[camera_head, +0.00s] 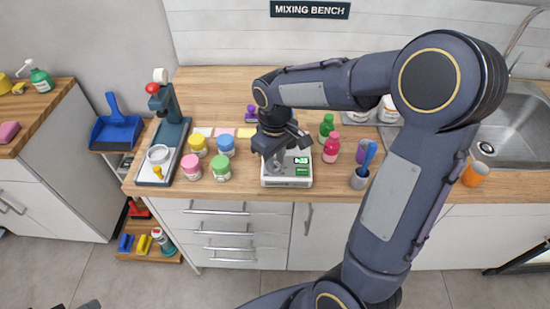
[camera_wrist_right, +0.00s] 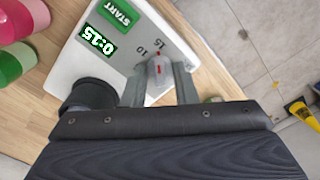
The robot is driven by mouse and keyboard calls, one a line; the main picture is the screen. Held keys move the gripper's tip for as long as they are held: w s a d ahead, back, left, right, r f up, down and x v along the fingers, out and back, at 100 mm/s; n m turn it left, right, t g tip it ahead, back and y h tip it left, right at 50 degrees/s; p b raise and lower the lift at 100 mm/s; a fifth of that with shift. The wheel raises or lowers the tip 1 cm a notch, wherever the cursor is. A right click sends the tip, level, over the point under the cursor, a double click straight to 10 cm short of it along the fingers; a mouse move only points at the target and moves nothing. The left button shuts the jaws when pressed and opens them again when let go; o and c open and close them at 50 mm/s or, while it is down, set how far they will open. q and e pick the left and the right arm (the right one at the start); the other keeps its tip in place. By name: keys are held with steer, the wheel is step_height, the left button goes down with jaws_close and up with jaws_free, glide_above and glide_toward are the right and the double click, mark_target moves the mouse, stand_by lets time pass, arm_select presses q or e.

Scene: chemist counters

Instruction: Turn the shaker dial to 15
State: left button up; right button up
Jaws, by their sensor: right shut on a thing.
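The white shaker (camera_head: 287,181) stands at the front of the counter, with its green display (camera_head: 301,160) reading 0:15. In the right wrist view the display (camera_wrist_right: 97,40) also reads 0:15, beside the green START button (camera_wrist_right: 119,13). My right gripper (camera_head: 276,153) is over the shaker's left part. It is shut on the grey dial (camera_wrist_right: 158,72), with a finger on either side. Red marks on and above the dial point toward the printed 15; the 10 is to its left. Dark tips at the head view's bottom left may be my left gripper; its state is unclear.
Several lidded jars (camera_head: 198,145) stand left of the shaker. A stand with a red knob (camera_head: 152,88) is farther left.

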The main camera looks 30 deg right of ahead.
steer(key=shift+m, duration=0.6)
steer(key=o, duration=1)
steer(key=shift+r, duration=0.15)
step_height(320, 180, up, 8)
steer(key=shift+f, duration=0.2)
